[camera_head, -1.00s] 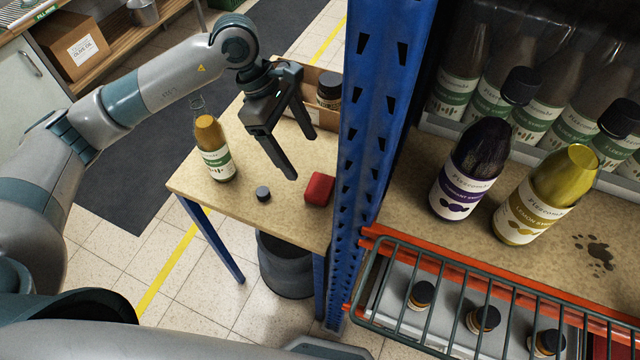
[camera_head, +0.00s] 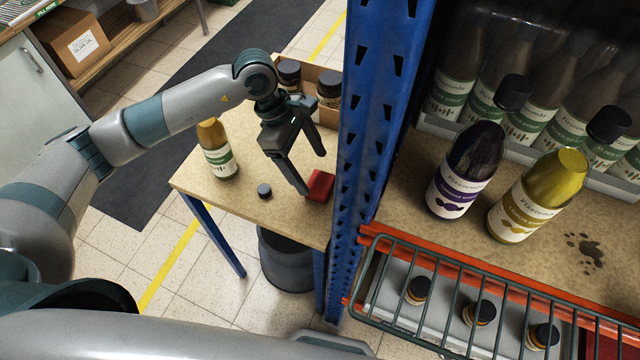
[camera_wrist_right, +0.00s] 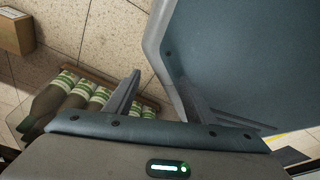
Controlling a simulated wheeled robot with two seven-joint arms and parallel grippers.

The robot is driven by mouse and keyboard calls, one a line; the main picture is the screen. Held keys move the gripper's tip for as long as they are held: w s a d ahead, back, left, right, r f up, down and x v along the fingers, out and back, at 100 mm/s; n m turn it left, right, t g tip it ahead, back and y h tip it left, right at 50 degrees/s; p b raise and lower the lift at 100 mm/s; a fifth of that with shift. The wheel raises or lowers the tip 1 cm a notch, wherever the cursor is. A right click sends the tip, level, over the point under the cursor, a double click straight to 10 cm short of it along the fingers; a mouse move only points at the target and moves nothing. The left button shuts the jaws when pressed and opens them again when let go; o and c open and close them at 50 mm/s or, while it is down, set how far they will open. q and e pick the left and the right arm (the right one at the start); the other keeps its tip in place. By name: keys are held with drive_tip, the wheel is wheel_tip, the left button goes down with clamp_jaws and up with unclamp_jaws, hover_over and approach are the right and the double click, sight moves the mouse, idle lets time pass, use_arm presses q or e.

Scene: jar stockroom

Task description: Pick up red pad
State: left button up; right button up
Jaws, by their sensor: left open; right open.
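The red pad (camera_head: 321,186) lies on the small wooden table (camera_head: 270,216) in the head view, near the blue post. My left gripper (camera_head: 312,174) is open and empty above the table. One fingertip reaches down beside the pad's left end, and the other finger is higher, behind the pad; I cannot tell whether they touch it. My right gripper (camera_wrist_right: 155,97) shows in the right wrist view, with its fingers apart and nothing between them. The red pad does not show in that view.
A bottle (camera_head: 217,150), a dark cap (camera_head: 264,190) and a cardboard box (camera_head: 326,112) with jars are on the same table. The blue post (camera_head: 375,130) stands close on the right. Shelf bottles (camera_head: 465,170) are beyond it. A dark bin (camera_head: 286,262) stands beneath.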

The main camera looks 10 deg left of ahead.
sight(319, 182)
use_arm(q)
drive_tip(key=p+x, duration=0.2)
drive_tip(key=x, duration=0.1)
drive_tip(key=shift+s+d+f, duration=0.1)
drive_tip(key=shift+s+f, duration=0.1)
drive_tip(key=shift+d+f, duration=0.2)
drive_tip(key=shift+f, duration=0.5)
use_arm(e)
drive_tip(key=s+d+g, duration=0.1)
drive_tip(key=s+d, duration=0.1)
drive_tip(key=s, duration=0.4)
drive_tip(key=shift+s+d+r+g+h, duration=0.25)
drive_tip(key=shift+s+r+g+h, duration=0.05)
drive_tip(key=shift+r+g, duration=0.15)
use_arm(q)
drive_tip(key=c, duration=1.2)
drive_tip(key=shift+o, duration=0.2)
